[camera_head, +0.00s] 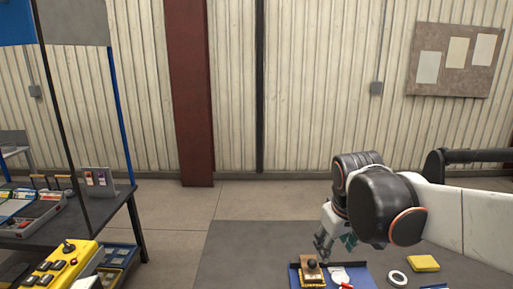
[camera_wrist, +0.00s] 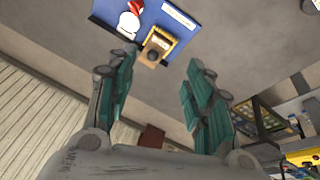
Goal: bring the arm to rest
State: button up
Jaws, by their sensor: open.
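My gripper (camera_head: 324,243) hangs from my arm at the lower right of the head view, above the far edge of a blue tray. In the wrist view my gripper (camera_wrist: 158,95) shows its two teal-padded fingers spread wide with nothing between them. The blue tray (camera_wrist: 107,12) lies beyond the fingertips and also shows in the head view (camera_head: 294,276). In it are a yellow and brown block with a dark knob (camera_head: 312,270) and a white and red item (camera_head: 340,277). My arm partly covers the table in the head view.
The grey table (camera_head: 240,262) has bare room left of the tray. A white ring (camera_head: 397,278) and a yellow pad (camera_head: 423,263) lie right of the tray. A dark bench (camera_head: 100,213) with trays and a yellow control box (camera_head: 62,267) stand at left. A red column (camera_head: 190,95) stands behind.

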jog(key=s+d+f+m+t, duration=0.1)
jog(key=s+f+m+t, duration=0.1)
jog(key=s, duration=1.3)
jog(key=shift+m+t+y, duration=0.4)
jog(key=shift+m+t, duration=0.2)
jog(key=shift+m, duration=0.3)
jog(key=shift+s+d, duration=0.1)
dwell(0.4)
